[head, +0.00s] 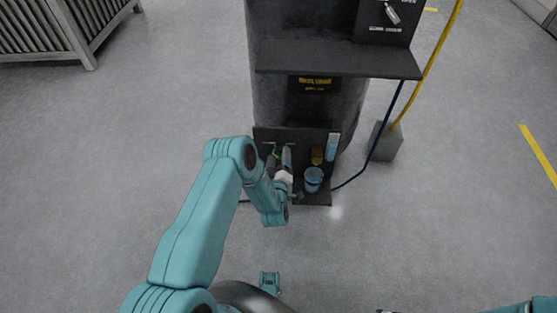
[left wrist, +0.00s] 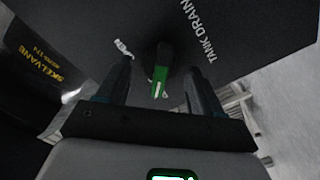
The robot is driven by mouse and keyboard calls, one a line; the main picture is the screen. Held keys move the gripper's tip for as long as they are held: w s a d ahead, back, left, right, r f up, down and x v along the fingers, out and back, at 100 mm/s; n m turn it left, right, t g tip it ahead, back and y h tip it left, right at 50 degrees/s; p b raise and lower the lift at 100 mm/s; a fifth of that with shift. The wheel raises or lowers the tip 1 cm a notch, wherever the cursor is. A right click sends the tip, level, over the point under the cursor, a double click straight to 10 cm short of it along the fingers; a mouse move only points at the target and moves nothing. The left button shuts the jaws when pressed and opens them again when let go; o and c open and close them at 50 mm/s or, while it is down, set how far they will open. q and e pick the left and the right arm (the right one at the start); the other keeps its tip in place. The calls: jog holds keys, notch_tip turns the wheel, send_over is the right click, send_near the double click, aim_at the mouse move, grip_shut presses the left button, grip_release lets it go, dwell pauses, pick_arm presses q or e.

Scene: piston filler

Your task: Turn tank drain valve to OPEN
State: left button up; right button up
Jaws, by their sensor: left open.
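The tank drain valve shows as a short green handle (left wrist: 161,72) under the white TANK DRAIN lettering (left wrist: 199,31) on a dark panel in the left wrist view. In the head view the green handle (head: 276,153) shows at the left of the low dark panel, partly hidden by my gripper. My left gripper (head: 281,157) is at that panel. In the left wrist view my left gripper (left wrist: 158,76) is open, one dark finger on each side of the handle, with gaps visible between.
A dark ledge (head: 340,60) juts out above. A grey box (head: 386,141) with hoses stands right. Surrounding floor is clear.

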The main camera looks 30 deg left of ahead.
pick_arm(q)
jog(key=shift+c, duration=0.3)
jog(key=c, duration=1)
jog(key=shift+o, duration=0.2)
jog(key=shift+m, duration=0.5)
jog(key=m, duration=0.3)
jog(key=shift+w+d+m+b, duration=0.1)
jog(key=shift+m+b, duration=0.2)
jog(key=shift+m, duration=0.1)
jog(key=m, duration=0.4)
jog(key=shift+m+b, duration=0.3)
jog(key=m, duration=0.4)
jog(key=shift+d+b, duration=0.1)
jog(key=shift+b, duration=0.25)
jog(key=shift+w+f+m, duration=0.1)
jog(key=shift+m, duration=2.4)
